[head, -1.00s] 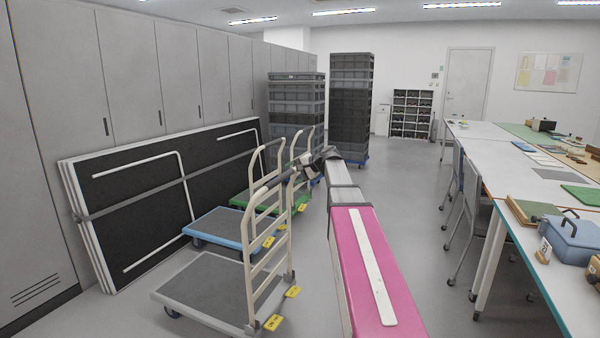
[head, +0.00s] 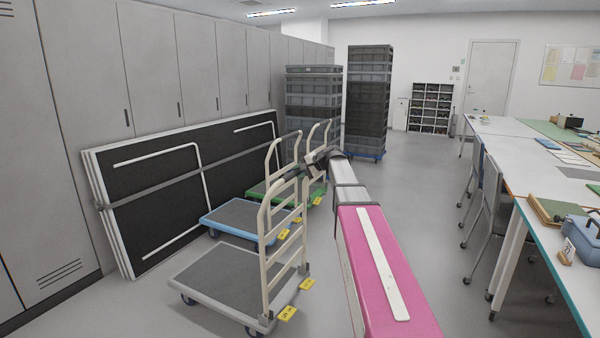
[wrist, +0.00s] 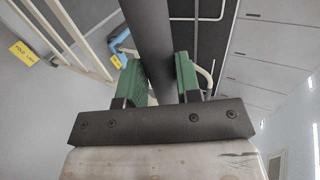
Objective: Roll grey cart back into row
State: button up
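The grey cart (head: 233,272) stands nearest me, its flat deck to the left and its cream upright frame on the right. My gripper (head: 303,168) is at the top of this frame. In the wrist view a dark round bar (wrist: 151,30), the grip of the grey cart's handle, runs between the green fingers of my gripper (wrist: 161,78). The fingers lie close against both sides of it and look shut on it. The row also holds a blue cart (head: 240,214) just behind and a green cart (head: 258,188) farther back.
Folded panels (head: 150,200) lean on grey lockers (head: 150,70) left of the carts. Tall stacks of grey crates (head: 368,95) stand behind the row. Chairs (head: 487,205) and a long table (head: 535,215) line the right. The aisle floor (head: 425,190) between is clear.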

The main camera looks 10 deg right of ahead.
jog(key=w+a, duration=1.3)
jog(key=a, duration=0.4)
jog(key=shift+a, duration=0.3)
dwell(1.2)
jog(key=shift+s, duration=0.1)
jog(key=o, duration=1.3)
jog(key=shift+c, duration=0.2)
jog(key=v, duration=1)
